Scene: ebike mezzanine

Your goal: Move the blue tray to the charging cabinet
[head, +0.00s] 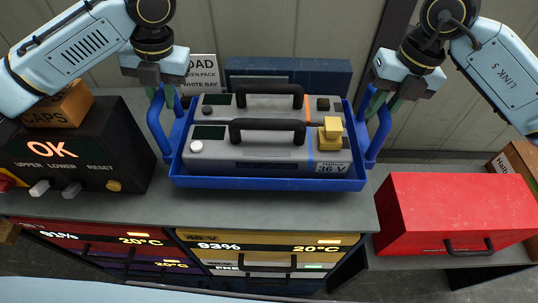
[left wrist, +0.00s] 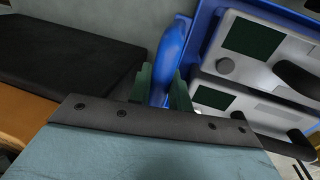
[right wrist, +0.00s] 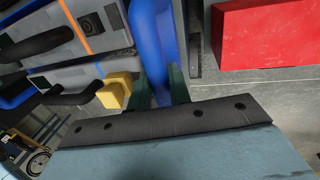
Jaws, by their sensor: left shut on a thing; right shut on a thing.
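The blue tray (head: 265,184) holds two grey battery packs with black handles, a rear pack (head: 222,106) and a front pack (head: 225,154) marked 36 V. A yellow block (head: 331,133) sits on the front pack's right end. My left gripper (head: 163,97) is shut on the tray's left handle (left wrist: 172,55). My right gripper (head: 384,102) is shut on the right handle (right wrist: 153,40). The tray is over the grey top of the cabinet (head: 265,209); I cannot tell whether it touches. The cabinet's drawer fronts (head: 268,250) show charge percentages and 20°C.
A black control box (head: 85,150) with an OK display stands left of the tray, a cardboard box (head: 62,106) on it. A dark blue case (head: 290,72) and a white sign (head: 203,72) are behind. A red box (head: 455,212) sits on a lower surface at right.

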